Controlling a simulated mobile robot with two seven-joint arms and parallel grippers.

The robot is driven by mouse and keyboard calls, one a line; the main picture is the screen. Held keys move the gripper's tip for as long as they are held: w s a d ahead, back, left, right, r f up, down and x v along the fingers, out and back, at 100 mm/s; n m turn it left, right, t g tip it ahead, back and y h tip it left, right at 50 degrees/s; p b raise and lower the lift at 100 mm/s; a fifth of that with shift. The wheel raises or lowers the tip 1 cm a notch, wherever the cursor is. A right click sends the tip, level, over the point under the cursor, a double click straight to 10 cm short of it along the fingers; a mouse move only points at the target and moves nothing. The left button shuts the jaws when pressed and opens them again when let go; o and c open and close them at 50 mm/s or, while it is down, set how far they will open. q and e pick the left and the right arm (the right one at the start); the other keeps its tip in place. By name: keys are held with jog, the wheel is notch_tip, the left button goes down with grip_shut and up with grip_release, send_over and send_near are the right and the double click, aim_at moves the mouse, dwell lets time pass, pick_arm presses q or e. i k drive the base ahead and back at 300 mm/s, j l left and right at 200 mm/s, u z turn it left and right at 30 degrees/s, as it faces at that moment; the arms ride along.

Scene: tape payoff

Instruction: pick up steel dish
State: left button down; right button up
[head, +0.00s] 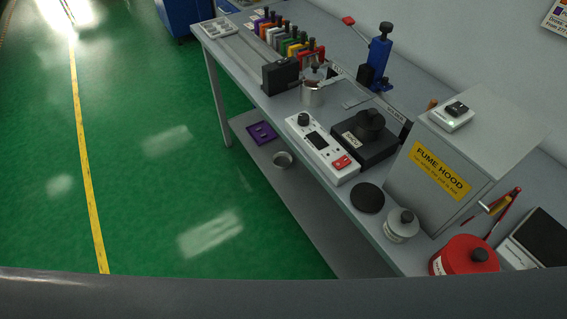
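A separate steel pot (312,94) stands up on the bench top. Neither of my grippers shows in the head view.
The bench top (237,57) holds a white control box (322,148), a dark round-topped device (369,136), a black disc (367,198), a grey container (401,226), a red can (464,257) and a fume hood (440,175). The green floor (150,190) left of the bench is clear.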

aim_at(282, 161)
jog(key=i+j, duration=0.2)
jog(key=j, duration=0.2)
jog(key=i+j, duration=0.2)
jog(key=j, duration=0.25)
jog(key=i+j, duration=0.25)
jog(key=j, duration=0.15)
jog(key=i+j, duration=0.2)
jog(key=j, duration=0.2)
jog(key=i+j, duration=0.2)
jog(key=j, duration=0.25)
jog(key=i+j, duration=0.2)
jog(key=j, duration=0.2)
jog(key=i+j, duration=0.2)
jog(key=j, duration=0.2)
jog(key=z, duration=2.35)
jog(key=i, duration=0.25)
